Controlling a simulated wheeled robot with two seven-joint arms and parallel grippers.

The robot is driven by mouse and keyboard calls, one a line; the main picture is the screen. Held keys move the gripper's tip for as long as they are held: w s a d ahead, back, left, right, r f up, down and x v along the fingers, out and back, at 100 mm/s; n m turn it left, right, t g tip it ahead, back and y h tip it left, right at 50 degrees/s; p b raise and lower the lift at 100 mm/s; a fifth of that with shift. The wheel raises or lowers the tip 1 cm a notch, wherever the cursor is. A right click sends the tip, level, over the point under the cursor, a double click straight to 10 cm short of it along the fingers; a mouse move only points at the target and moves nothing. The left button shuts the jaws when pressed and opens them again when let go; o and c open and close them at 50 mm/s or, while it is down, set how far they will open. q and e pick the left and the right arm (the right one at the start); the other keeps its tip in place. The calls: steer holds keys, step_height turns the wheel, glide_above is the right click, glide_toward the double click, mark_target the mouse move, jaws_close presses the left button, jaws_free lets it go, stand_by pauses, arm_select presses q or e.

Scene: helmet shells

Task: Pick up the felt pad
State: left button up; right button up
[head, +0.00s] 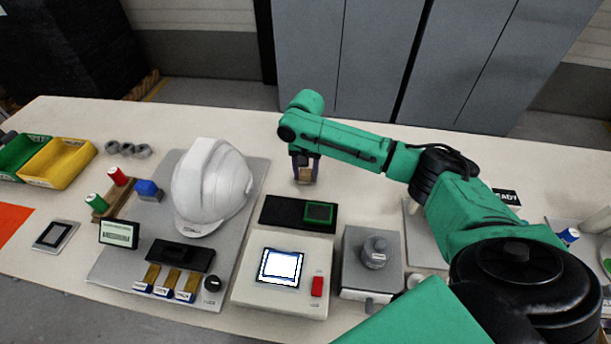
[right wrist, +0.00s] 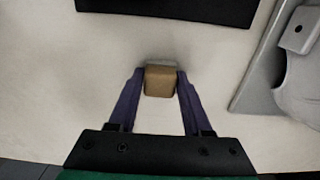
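The felt pad appears to be the small tan block (head: 305,175), which also shows in the right wrist view (right wrist: 160,81). My right gripper (head: 305,178) points down at the back of the table, with the tan block between its purple fingertips. In the right wrist view the fingers (right wrist: 160,88) close in on both sides of the block with no clear gap. I cannot tell whether the block touches the table. My left gripper is not in view.
A white helmet shell (head: 211,185) stands on a grey board to the left. A black tray with a green-framed piece (head: 319,212) lies in front of the gripper. Yellow (head: 58,162) and green bins stand at far left. The table behind the helmet is mostly clear.

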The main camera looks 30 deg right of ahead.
jaws_close()
step_height(320, 180, up, 14)
step_height(320, 180, up, 6)
steer(key=p, duration=0.2)
glide_above(305, 171)
steer(key=shift+d, duration=0.1)
